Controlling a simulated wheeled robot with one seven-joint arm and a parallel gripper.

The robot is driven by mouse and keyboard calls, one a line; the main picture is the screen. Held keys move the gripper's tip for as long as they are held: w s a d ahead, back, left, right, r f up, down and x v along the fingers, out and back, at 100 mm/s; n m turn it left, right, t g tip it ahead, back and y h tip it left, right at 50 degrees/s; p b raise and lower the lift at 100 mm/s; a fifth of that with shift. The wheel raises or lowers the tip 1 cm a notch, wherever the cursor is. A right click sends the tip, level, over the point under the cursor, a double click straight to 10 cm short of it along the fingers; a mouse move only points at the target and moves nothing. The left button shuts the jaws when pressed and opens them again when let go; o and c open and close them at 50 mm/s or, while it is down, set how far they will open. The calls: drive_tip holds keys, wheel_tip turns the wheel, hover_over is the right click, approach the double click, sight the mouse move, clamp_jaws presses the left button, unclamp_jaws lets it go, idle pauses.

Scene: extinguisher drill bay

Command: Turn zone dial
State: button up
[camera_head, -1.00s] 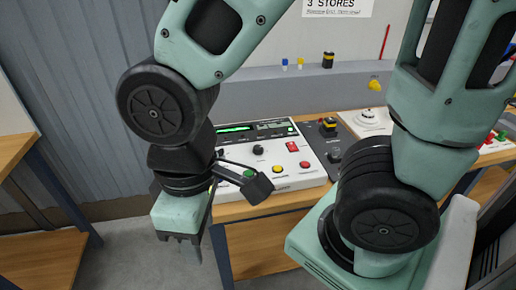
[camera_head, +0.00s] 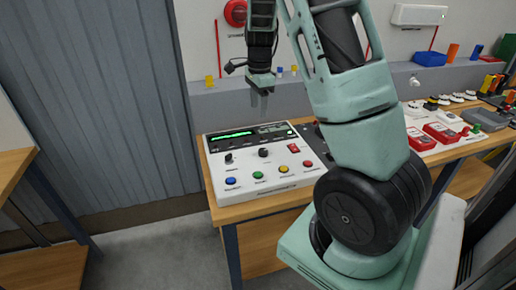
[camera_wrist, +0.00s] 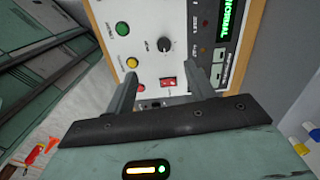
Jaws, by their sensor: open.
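A white control panel (camera_head: 255,190) with a lit green display (camera_head: 232,134) lies on the wooden bench. It carries two black knobs, a left one (camera_head: 229,158) and a middle one (camera_head: 264,152); their labels are too small to read. My gripper (camera_head: 263,92) hangs above the panel's far edge, pointing down. In the wrist view my gripper (camera_wrist: 165,72) is open and empty. A black knob (camera_wrist: 165,44) with a pale pointer mark shows just beyond the fingertips, apart from them. The red switch (camera_wrist: 168,83) appears between the fingers. The display there reads NORMAL.
Blue, green, yellow and red buttons line the panel's near edge, including the blue one (camera_head: 230,181). Red-and-white devices (camera_head: 443,132) stand farther right on the bench. A grey ledge (camera_head: 215,103) and wall stand behind. My arm hides the bench middle.

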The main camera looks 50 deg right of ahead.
sight(263, 150)
drive_tip(key=shift+m, duration=0.6)
drive_tip(key=f+p, duration=0.1)
drive_tip(key=f, duration=0.4)
drive_tip(key=d+f+p, duration=0.1)
drive_tip(key=f, duration=0.5)
drive_tip(key=d+f+p, duration=0.1)
drive_tip(key=f, duration=0.5)
drive_tip(key=shift+s+f, duration=0.2)
drive_tip(key=shift+s, duration=0.05)
drive_tip(key=c, duration=1)
